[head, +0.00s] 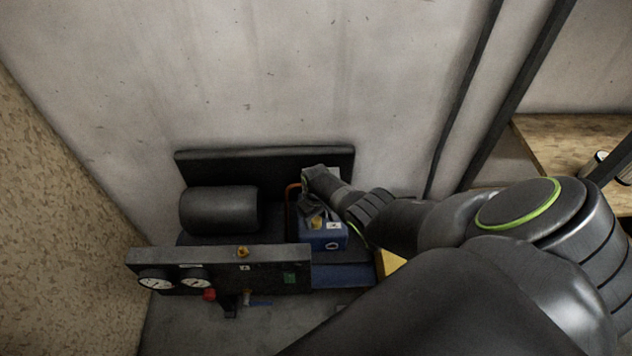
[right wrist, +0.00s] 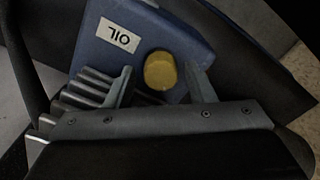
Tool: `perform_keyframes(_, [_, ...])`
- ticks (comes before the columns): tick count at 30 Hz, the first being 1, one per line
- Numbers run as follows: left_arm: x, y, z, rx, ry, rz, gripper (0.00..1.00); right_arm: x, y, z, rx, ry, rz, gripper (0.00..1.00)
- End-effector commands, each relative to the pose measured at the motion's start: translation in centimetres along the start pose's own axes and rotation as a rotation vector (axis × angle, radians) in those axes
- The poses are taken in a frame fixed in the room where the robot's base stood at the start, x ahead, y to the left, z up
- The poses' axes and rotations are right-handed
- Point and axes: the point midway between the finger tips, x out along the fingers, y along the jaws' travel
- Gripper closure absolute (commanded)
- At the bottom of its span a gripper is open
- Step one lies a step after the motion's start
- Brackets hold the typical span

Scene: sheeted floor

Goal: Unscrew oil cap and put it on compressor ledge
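The compressor has a black tank (head: 220,210) and a blue block (head: 326,241) at its right, which carries a white label reading OIL in the right wrist view (right wrist: 119,36). The yellow oil cap (right wrist: 160,71) sits on this block; a bit of it shows in the head view (head: 317,223). My right gripper (head: 312,211) is over the block. Its two fingers stand apart on either side of the cap, with a visible gap on each side. A flat dark ledge (head: 215,254) runs along the compressor's front, above the gauges. My left gripper is not in view.
A concrete wall rises behind, and a speckled board (head: 60,210) stands at left. A wooden shelf (head: 570,140) is at right.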

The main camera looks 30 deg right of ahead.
Motion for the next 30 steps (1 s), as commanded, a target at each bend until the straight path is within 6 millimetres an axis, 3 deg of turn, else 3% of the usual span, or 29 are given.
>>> perform_keyframes(1, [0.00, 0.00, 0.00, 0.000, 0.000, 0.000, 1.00, 0.00, -0.02, 0.00, -0.001, 0.000, 0.000, 0.57])
perform_keyframes(9, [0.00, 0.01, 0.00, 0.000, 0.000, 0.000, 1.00, 0.01, -0.02, 0.01, -0.002, 0.000, 0.000, 0.92])
perform_keyframes(10, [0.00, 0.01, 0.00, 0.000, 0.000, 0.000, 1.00, -0.01, -0.01, 0.00, -0.002, 0.000, 0.000, 0.72])
perform_keyframes(16, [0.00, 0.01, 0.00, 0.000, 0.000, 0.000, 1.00, 0.00, -0.01, 0.01, -0.004, 0.000, 0.000, 0.96])
perform_keyframes(20, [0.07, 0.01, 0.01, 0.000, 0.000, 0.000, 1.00, 0.03, -0.01, 0.01, -0.066, 0.000, 0.000, 0.96])
perform_keyframes(30, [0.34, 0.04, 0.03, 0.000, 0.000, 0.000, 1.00, 0.08, 0.00, 0.04, -0.453, 0.000, 0.001, 0.96])
